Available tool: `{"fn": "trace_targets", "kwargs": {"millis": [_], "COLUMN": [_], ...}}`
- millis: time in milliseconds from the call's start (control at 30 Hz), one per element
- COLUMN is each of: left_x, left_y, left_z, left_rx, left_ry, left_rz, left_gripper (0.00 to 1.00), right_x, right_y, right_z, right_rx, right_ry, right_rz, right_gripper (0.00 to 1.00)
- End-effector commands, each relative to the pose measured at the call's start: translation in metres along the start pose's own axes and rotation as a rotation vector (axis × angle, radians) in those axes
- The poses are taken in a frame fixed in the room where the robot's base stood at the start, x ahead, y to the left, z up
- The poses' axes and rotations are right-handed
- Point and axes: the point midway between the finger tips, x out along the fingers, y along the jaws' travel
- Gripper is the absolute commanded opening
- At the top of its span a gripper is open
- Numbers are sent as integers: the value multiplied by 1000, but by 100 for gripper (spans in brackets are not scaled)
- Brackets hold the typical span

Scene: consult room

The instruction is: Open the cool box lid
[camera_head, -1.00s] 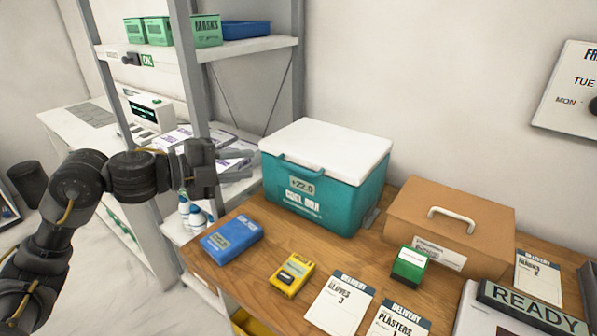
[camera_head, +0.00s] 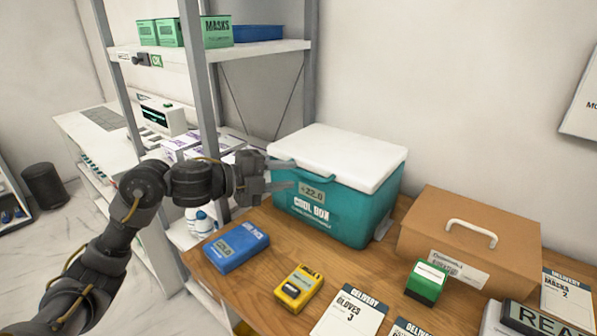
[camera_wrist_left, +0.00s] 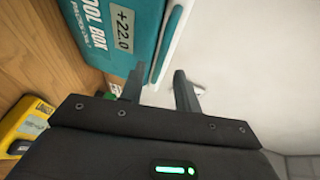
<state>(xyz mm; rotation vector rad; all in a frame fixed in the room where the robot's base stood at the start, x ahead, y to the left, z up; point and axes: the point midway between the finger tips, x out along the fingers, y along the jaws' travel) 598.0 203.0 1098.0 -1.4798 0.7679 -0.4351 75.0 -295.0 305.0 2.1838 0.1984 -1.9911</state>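The cool box (camera_head: 340,212) is teal with a white lid (camera_head: 345,155), and stands on the wooden table. Its lid is down, with a teal handle (camera_head: 303,172) along the front upper edge. A small display on its front reads about 22.0. My left gripper (camera_head: 292,174) is at the box's left front corner, fingers pointing at the handle side. In the left wrist view its two fingers (camera_wrist_left: 160,92) are apart with nothing between them, close to the box's handle edge (camera_wrist_left: 170,40). I cannot tell whether a finger touches the box. My right gripper is not in view.
A blue cold pack (camera_head: 237,248) and a yellow device (camera_head: 299,288) lie in front of the box. A brown case (camera_head: 470,235), a green stamp block (camera_head: 427,283) and delivery cards (camera_head: 350,312) are to the right. A shelf post (camera_head: 196,80) rises behind my left arm.

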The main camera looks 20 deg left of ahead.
Motion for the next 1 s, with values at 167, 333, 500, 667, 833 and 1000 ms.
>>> {"fn": "trace_targets", "kwargs": {"millis": [167, 333, 500, 667, 833, 1000], "left_x": [26, 38, 40, 40, 40, 39], "left_y": [0, 0, 1, 1, 1, 1], "left_z": [0, 0, 0, 0, 0, 0], "left_rx": [-2, 0, 1, 1, 1, 1], "left_ry": [1, -1, -2, -2, -2, -2], "left_rz": [0, 1, 1, 1, 1, 1], "left_gripper": [32, 32, 32, 30, 8, 0], "right_x": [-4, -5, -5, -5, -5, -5], "right_y": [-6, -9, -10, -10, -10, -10], "right_z": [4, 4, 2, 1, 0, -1], "right_rx": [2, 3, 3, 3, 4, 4], "right_ry": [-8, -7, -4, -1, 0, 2], "right_rz": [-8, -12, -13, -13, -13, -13], "right_gripper": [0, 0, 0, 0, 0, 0]}}
